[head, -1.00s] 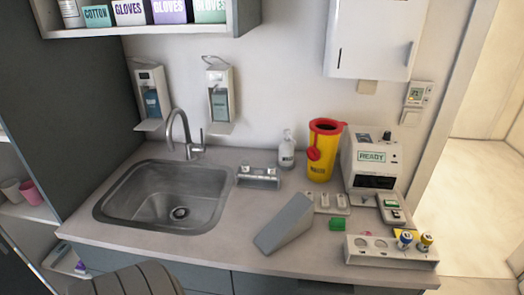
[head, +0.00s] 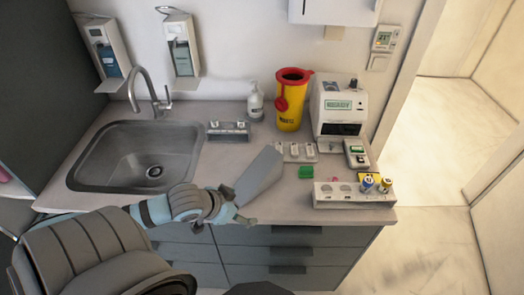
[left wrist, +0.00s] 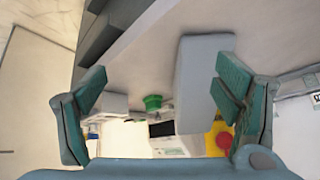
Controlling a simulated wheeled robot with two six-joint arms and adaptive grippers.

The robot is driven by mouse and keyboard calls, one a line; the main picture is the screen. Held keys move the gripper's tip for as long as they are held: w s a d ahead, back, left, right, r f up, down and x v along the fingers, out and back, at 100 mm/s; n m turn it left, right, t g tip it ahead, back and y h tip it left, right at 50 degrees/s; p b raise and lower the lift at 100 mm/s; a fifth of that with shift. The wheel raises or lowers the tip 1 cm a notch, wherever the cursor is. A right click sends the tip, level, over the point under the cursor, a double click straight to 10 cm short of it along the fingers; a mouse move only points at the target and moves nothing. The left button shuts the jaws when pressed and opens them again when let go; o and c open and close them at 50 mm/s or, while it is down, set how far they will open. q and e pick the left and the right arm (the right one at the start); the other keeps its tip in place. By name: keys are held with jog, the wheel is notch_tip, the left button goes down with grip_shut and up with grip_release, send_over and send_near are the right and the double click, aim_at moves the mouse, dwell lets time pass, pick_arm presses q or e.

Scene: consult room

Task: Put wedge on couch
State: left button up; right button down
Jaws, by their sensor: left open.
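The grey wedge (head: 260,175) lies on the countertop, right of the sink and near the front edge. My left gripper (head: 238,206) is at the counter's front edge, beside the wedge's near end, and hides part of it. In the left wrist view, my left gripper (left wrist: 165,88) is open. The wedge (left wrist: 201,75) shows between the fingers, much closer to the right finger, which overlaps its edge. I cannot tell whether they touch. No couch is in view. My right gripper is not in view.
The counter (head: 105,196) holds a sink (head: 120,170), a yellow bin (head: 291,105), a bottle (head: 256,101), a white machine (head: 333,108), a green block (head: 306,172) and a white rack (head: 335,197) right of the wedge. Drawers (head: 290,253) are below. Open floor (head: 435,240) lies right.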

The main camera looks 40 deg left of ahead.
pick_arm(q)
jog(key=t, duration=0.2)
send_near(261, 167)
jog(key=b, duration=0.1)
jog(key=w+f+b, duration=0.1)
jog(key=b, duration=0.1)
jog(key=w+f+h+b, duration=0.1)
jog(key=shift+w+a+f+n, duration=0.1)
jog(key=shift+w+f+n, duration=0.1)
jog(key=shift+f+n, duration=0.1)
jog(key=x, duration=0.2)
jog(key=b+x, duration=0.1)
jog(key=x, duration=0.2)
jog(key=shift+r, duration=0.1)
jog(key=x, duration=0.5)
jog(key=shift+w+a+f+b, duration=0.15)
jog(key=shift+w+f+b, duration=0.05)
jog(key=shift+w+b, duration=0.15)
jog(key=c, duration=1.4)
